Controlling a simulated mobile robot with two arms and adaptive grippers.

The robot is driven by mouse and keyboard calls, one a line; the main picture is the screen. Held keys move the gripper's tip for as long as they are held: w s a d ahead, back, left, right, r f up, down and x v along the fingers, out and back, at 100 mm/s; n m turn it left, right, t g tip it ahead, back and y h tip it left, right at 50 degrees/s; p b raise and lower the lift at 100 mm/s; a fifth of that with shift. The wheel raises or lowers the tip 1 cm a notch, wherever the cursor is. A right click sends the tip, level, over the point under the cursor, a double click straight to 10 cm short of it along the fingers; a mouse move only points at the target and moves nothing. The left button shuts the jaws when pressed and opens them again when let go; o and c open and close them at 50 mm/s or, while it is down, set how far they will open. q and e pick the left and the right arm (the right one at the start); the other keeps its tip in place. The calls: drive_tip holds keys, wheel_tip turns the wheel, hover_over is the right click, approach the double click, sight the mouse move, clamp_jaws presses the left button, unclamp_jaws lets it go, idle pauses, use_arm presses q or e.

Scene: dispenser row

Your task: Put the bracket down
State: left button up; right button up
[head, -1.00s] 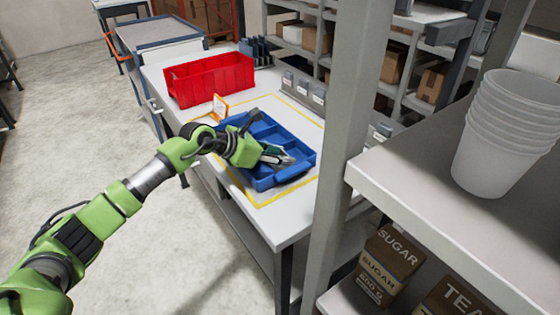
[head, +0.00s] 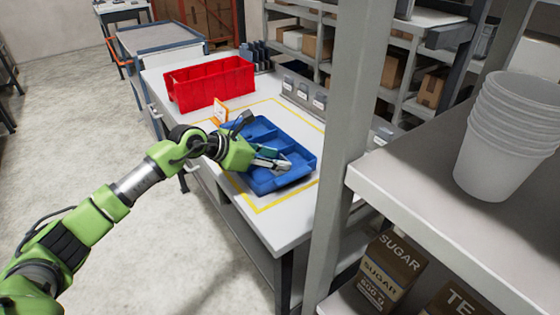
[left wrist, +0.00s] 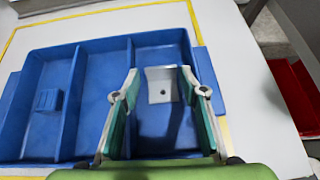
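A blue tray (head: 268,187) with several compartments lies on the workbench; it also fills much of the left wrist view (left wrist: 107,95). A pale grey bracket (left wrist: 162,88) with a small hole shows between my left fingertips, over or in one compartment of the tray. My left gripper (head: 272,160) reaches down into the tray. In the left wrist view its teal-padded fingers (left wrist: 158,84) stand apart, with narrow gaps on both sides of the bracket. I cannot tell exactly how the bracket rests. My right gripper is out of view.
A yellow outline (head: 262,209) surrounds the tray on the workbench. A red divided bin (head: 208,84) stands behind, with a small orange-framed sign (head: 220,111) near the tray. A shelf post (head: 347,170) and shelf with stacked white cups (head: 503,140) stand close on the right.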

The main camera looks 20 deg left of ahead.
use_arm(q)
drive_tip(key=b+v, duration=0.1)
drive_tip(key=v, duration=0.9)
drive_tip(key=shift+b, duration=0.35)
drive_tip(key=shift+w, duration=0.1)
